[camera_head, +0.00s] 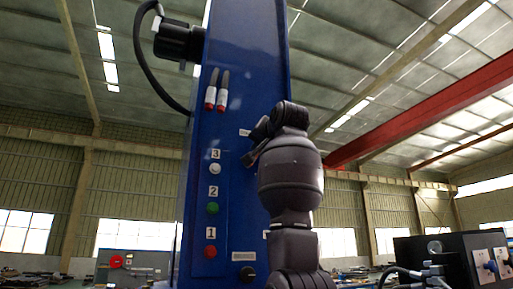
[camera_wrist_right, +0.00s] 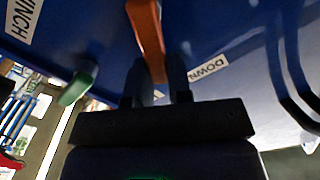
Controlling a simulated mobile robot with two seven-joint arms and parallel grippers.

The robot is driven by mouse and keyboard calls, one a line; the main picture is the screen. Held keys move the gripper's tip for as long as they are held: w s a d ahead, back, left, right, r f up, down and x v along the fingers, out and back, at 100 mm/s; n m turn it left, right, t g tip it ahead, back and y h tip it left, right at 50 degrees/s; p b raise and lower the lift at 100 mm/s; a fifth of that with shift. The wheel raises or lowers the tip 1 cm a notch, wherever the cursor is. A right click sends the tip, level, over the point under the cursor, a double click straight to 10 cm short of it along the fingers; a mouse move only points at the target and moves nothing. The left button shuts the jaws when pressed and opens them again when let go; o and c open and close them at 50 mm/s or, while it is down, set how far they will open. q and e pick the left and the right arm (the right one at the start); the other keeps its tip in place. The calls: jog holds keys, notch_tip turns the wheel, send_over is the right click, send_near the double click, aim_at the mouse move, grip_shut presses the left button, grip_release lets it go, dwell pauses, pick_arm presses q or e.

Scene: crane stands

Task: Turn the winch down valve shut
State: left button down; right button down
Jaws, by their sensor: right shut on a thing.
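An orange valve handle (camera_wrist_right: 148,35) shows at the top centre of the right wrist view, against the blue panel and beside a white label reading DOWN (camera_wrist_right: 208,67). My right gripper (camera_wrist_right: 162,75) has its two dark fingers on either side of the lower end of this handle and is shut on it. A label reading WINCH (camera_wrist_right: 22,22) is at the upper left. In the head view my right arm stands in front of the blue column (camera_head: 240,80) and hides the valve. My left gripper is not in view.
A green handle (camera_wrist_right: 78,85) sticks out left of my gripper in the wrist view. A black box (camera_head: 465,258) stands at the lower right.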

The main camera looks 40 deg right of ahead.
jog(key=d+f+m, duration=0.1)
jog(key=m, duration=0.3)
jog(key=f+m+b, duration=0.1)
jog(key=f+m, duration=0.1)
jog(key=m, duration=0.2)
jog(key=d+f+m, duration=0.1)
jog(key=m, duration=0.2)
jog(key=shift+s+d+f+m+b, duration=0.25)
jog(key=shift+s+d+m+b, duration=0.05)
jog(key=shift+m, duration=0.1)
dwell(0.3)
jog(key=c, duration=1)
grip_release()
jog(key=shift+s, duration=0.1)
jog(key=shift+c, duration=0.2)
